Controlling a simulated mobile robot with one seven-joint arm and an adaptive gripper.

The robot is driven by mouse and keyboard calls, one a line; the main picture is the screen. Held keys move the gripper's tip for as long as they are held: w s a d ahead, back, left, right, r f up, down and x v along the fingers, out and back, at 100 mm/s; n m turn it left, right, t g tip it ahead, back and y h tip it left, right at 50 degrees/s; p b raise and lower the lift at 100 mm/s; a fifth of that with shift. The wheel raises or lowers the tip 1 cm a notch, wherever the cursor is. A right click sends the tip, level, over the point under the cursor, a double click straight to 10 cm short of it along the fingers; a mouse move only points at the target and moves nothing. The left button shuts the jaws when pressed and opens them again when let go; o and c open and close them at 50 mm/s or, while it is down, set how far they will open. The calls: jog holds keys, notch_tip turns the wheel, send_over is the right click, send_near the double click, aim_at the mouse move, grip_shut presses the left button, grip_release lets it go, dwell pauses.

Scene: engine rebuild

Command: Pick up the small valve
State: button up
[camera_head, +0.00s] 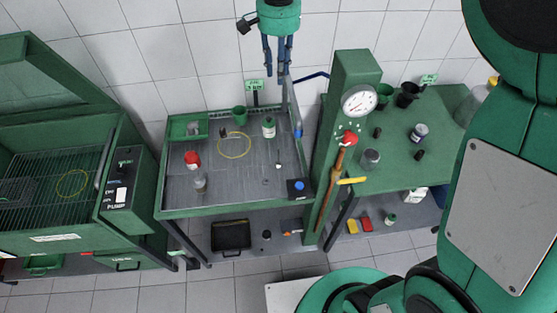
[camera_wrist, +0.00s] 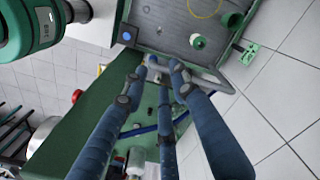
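A small thin stem with a pale end (camera_head: 279,166), which may be the small valve, sits on the grey-floored wash tray (camera_head: 245,205), right of the yellow ring. A tiny pale piece at the same spot shows in the wrist view (camera_wrist: 158,30). Its details are too small to make out. My gripper (camera_head: 276,78) hangs above the back edge of the tray, well above the stem. Its long blue fingers (camera_wrist: 166,68) are apart and nothing shows between them. They point toward the tray side near the black box with the blue button.
The tray holds a yellow ring (camera_head: 234,145), a red-capped jar (camera_head: 192,160), a white-and-green bottle (camera_head: 268,128), a green cup (camera_head: 239,115) and a black box with a blue button (camera_head: 298,188). A green press column with a gauge (camera_head: 359,100) stands right of the tray.

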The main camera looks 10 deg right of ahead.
notch_tip(320, 180, down, 25)
send_over(279, 163)
jog(key=shift+w+f+b, duration=0.15)
jog(key=shift+f+b, duration=0.25)
jog(key=shift+f, duration=3.85)
jog(key=shift+f+b, duration=0.35)
jog(key=shift+f, duration=2.25)
grip_shut()
